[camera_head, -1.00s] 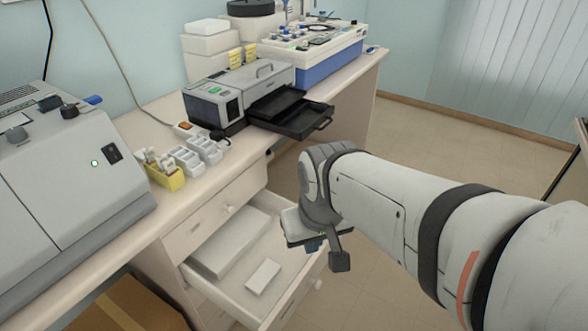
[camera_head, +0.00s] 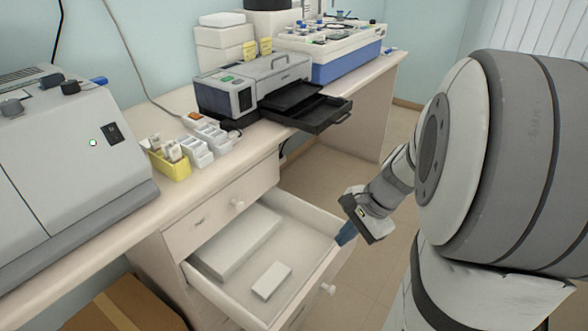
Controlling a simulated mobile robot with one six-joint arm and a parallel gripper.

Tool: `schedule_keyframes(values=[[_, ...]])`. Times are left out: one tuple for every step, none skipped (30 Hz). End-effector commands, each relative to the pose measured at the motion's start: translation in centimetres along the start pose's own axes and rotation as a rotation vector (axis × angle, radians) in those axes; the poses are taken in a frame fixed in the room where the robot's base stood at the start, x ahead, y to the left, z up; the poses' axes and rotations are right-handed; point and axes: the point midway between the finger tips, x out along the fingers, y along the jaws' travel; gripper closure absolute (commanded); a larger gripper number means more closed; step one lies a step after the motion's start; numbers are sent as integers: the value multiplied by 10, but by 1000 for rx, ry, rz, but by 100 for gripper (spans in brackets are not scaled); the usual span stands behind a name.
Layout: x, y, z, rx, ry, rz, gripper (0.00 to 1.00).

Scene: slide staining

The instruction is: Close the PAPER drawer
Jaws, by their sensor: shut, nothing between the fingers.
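An open drawer (camera_head: 314,256) is pulled out from the white cabinet under the counter. It holds a large flat white block (camera_head: 236,243), like a paper stack, and a smaller white block (camera_head: 271,281). No label is readable on it.
A printer-like device (camera_head: 228,94) with an extended black tray (camera_head: 318,116) stands on the counter. A grey machine (camera_head: 70,165) is at left. A cardboard box (camera_head: 128,305) is on the floor; floor right of the drawer is clear.

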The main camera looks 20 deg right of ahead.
Motion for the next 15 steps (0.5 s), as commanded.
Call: schedule_keyframes(values=[[23,10,-33,176,-33,-47,100],[28,12,-48,274,-52,-78,100],[35,16,-68,397,-77,-117,100],[40,20,-83,486,-95,-147,100],[44,24,-97,570,-113,-176,100],[48,29,-115,673,-136,-213,100],[51,34,-127,743,-152,-239,100],[54,38,-138,808,-167,-264,100],[56,43,-152,884,-184,-294,100],[58,47,-161,934,-196,-314,100],[59,51,-169,976,-206,-332,100],[60,55,-177,1024,-219,-351,100],[61,57,-182,1052,-226,-363,100],[62,59,-186,1074,-232,-373,100],[62,61,-190,1096,-238,-382,100]])
